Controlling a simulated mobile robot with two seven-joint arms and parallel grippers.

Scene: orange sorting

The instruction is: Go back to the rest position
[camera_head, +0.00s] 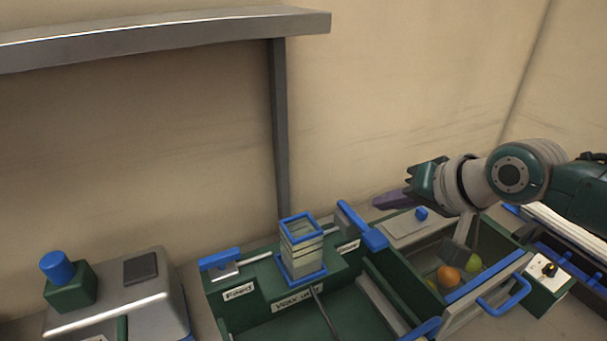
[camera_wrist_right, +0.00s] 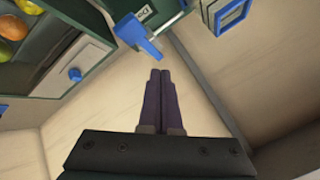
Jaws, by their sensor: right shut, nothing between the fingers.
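My right gripper (camera_head: 392,199) is at the right of the head view, held above the bench and pointing left, with its dark purple fingers together and nothing between them. In the right wrist view the two fingers (camera_wrist_right: 158,100) lie side by side, touching, over bare pale surface. A blue handle (camera_wrist_right: 138,38) shows just past the fingertips; I cannot tell the distance between them. My left gripper is in neither view.
A green bin (camera_head: 412,262) below my right arm holds oranges (camera_head: 448,276) and a yellow-green fruit (camera_head: 474,263). A blue-rimmed clear column (camera_head: 302,250) stands on the green machine in the middle. A grey post (camera_head: 280,130) rises behind it. A silver box (camera_head: 115,300) stands left.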

